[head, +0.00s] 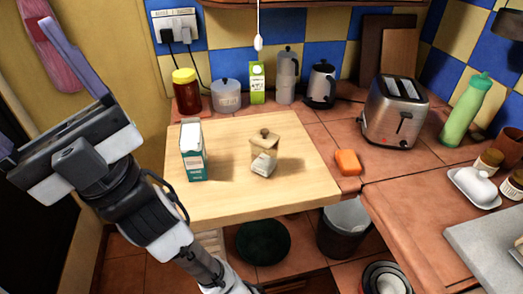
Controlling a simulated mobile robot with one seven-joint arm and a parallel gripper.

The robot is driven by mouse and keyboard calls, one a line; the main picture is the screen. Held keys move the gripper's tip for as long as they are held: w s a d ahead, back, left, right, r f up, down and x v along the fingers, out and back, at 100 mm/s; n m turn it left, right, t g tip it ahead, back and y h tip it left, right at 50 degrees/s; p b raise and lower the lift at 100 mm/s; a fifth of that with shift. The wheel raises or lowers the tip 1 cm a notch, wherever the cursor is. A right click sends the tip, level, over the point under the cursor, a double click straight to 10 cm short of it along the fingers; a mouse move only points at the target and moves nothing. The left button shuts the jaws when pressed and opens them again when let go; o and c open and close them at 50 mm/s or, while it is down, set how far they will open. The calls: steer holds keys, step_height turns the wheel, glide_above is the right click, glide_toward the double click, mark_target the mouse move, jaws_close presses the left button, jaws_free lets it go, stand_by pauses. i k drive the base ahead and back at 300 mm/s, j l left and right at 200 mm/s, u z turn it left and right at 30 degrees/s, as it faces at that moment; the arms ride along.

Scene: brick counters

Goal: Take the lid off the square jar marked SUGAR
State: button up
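A small square beige jar (262,154) stands upright on the light wooden board. Its lid (264,135), with a small knob, sits on top. A pale grey-white item or label (263,165) shows at the jar's lower front; I cannot tell which, and I can read no lettering there. My gripper (26,82) is raised at the far left, well apart from the jar. Its fingers look spread, with nothing seen between them; one finger is partly cut off by the picture's left edge.
A teal and white carton (193,150) stands left of the jar on the board (235,201). An orange sponge-like block (347,162) lies to the right. A red-brown jar, canister (227,95), green carton, kettles and toaster (394,112) line the back. The board's front is clear.

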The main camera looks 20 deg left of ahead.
mark_target(264, 139)
steer(key=j+z, duration=0.2)
steer(key=j, duration=0.25)
steer(key=k+j+z, duration=0.2)
steer(key=j, duration=0.2)
steer(key=j+z, duration=0.2)
steer(key=j, duration=0.25)
steer(key=i, duration=0.4)
